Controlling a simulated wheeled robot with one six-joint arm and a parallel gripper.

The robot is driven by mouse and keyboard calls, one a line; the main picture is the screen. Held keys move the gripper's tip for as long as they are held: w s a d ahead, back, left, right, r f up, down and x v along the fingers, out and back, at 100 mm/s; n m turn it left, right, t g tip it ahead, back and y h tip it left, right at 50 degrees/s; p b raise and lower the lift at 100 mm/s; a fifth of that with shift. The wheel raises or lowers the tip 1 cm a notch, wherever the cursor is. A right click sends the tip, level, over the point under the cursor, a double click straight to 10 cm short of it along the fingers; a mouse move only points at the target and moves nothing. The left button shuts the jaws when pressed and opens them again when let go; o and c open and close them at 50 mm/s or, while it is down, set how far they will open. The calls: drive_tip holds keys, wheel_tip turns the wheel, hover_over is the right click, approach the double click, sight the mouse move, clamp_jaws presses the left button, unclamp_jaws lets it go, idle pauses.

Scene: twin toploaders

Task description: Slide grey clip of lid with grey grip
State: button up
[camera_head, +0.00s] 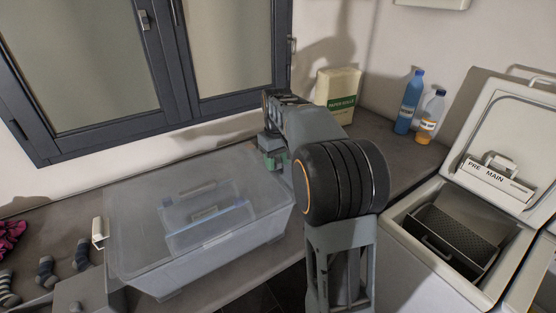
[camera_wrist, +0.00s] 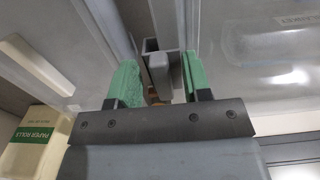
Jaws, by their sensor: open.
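A box with a see-through lid (camera_head: 140,205) stands on the counter. A grey grip (camera_head: 204,213) shows in the middle of the lid area. My gripper (camera_head: 272,160) is at the box's right back end, partly hidden by my arm. In the wrist view, my gripper (camera_wrist: 158,68) is open, with one green finger on each side of a grey clip (camera_wrist: 159,72). Gaps show between the fingers and the clip, so it is not gripped. A pale clip (camera_head: 99,232) is at the box's left end.
A paper rolls pack (camera_head: 338,90), a blue bottle (camera_head: 408,103) and a second bottle (camera_head: 431,117) stand at the back. An open toploader (camera_head: 403,222) is at the right. Socks (camera_head: 46,270) lie at the left. A window (camera_head: 100,70) is behind the box.

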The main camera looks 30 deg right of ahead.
clamp_jaws()
idle(0.3)
drive_tip(key=shift+s+a, duration=0.15)
drive_tip(key=shift+a, duration=0.7)
unclamp_jaws()
drive_tip(key=shift+r, duration=0.1)
wheel_tip(320, 180, up, 14)
drive_tip(key=p, duration=0.1)
drive_tip(key=shift+p, duration=0.35)
